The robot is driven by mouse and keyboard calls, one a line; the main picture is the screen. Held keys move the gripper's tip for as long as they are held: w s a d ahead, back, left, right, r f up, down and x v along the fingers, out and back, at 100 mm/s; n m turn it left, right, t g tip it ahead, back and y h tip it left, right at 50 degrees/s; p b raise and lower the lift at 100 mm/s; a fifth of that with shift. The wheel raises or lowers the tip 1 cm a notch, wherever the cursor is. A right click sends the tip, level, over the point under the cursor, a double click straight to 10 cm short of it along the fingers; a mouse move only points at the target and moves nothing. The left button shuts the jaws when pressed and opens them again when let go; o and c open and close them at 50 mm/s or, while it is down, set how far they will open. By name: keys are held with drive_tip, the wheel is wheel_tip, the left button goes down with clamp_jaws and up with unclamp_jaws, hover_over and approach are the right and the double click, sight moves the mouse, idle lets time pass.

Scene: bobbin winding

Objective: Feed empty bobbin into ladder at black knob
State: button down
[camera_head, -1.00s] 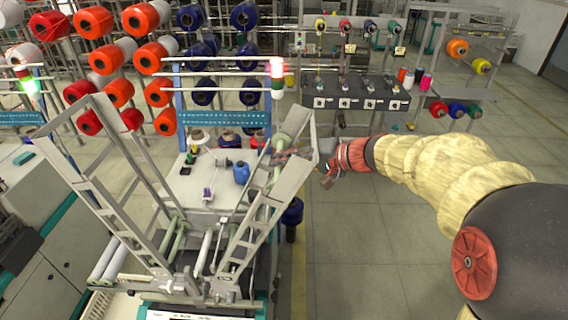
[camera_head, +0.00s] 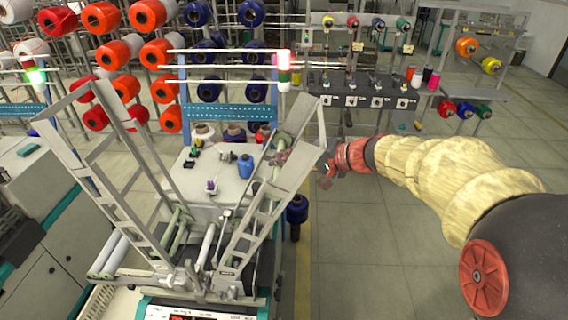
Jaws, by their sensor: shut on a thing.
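The winding machine's ladder has two grey slotted arms in a V; the right ladder (camera_head: 262,225) leans up toward my arm. My gripper (camera_head: 283,158) is at the top of this ladder, partly hidden behind its grey rail. It is shut on a pale green tube, which looks like the empty bobbin (camera_head: 283,139), lying between the rails near the top. Whether the bobbin touches the ladder cannot be told. Other pale green tubes (camera_head: 176,232) sit low between the ladder arms. The black knob cannot be made out clearly.
A white work surface (camera_head: 215,175) with a blue container (camera_head: 245,167) stands behind the ladder. A signal lamp (camera_head: 284,70) glows red and white. Racks of red and blue spools (camera_head: 150,14) fill the back left. The floor (camera_head: 370,250) right of the machine is clear.

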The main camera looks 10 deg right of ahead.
drive_tip(key=c, duration=1.7)
unclamp_jaws()
drive_tip(key=shift+o, duration=1)
drive_tip(key=shift+o, duration=0.6)
drive_tip(key=shift+r, duration=0.1)
drive_tip(key=s+d+r+p, duration=0.2)
drive_tip(key=s+d+r, duration=0.3)
drive_tip(key=d+r, duration=0.1)
drive_tip(key=shift+d+r, duration=0.25)
drive_tip(key=shift+r, duration=0.5)
